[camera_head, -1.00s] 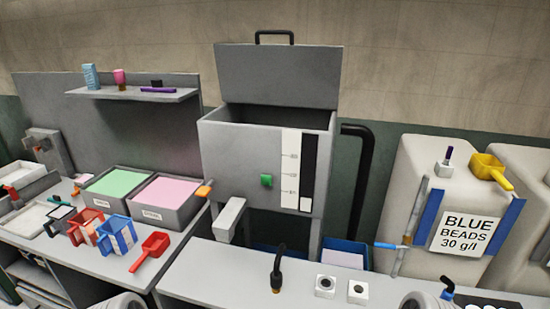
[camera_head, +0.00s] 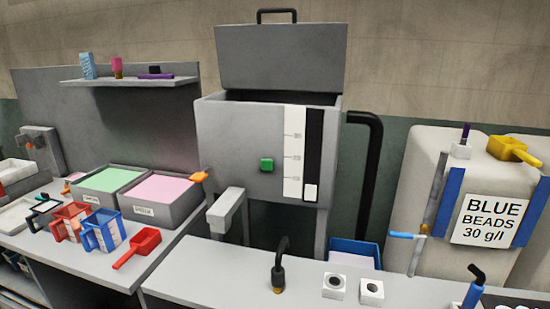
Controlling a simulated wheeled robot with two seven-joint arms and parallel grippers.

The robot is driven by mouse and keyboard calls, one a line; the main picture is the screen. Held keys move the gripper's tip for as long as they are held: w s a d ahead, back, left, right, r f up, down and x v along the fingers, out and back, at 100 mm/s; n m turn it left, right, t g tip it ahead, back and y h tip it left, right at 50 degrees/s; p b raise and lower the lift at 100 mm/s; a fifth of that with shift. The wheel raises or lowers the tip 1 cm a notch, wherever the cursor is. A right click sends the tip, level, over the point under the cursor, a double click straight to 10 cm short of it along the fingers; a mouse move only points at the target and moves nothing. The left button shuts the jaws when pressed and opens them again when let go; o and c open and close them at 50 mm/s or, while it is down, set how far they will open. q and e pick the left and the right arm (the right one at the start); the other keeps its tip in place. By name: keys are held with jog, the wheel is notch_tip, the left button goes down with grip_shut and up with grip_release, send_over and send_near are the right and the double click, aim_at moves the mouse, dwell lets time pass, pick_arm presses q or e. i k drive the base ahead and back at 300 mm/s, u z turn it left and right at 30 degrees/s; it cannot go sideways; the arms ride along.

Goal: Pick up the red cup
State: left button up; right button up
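A red cup with a handle and a pale label (camera_head: 72,222) stands on the left bench, beside a blue cup of like shape (camera_head: 104,231). A red scoop (camera_head: 138,247) lies just right of the blue cup, its handle towards the bench's front edge. Neither of my grippers is in the head view, so I cannot see whether they are open or shut.
A tray of green material (camera_head: 105,201) and one of pink (camera_head: 181,218) stand behind the cups. A grey machine (camera_head: 231,152) stands in the middle. The front counter (camera_head: 222,273) carries a black spout (camera_head: 279,270) and two small white blocks. A yellow scoop (camera_head: 507,147) sits on the right tank.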

aim_at(71, 226)
jog(key=u, duration=1.45)
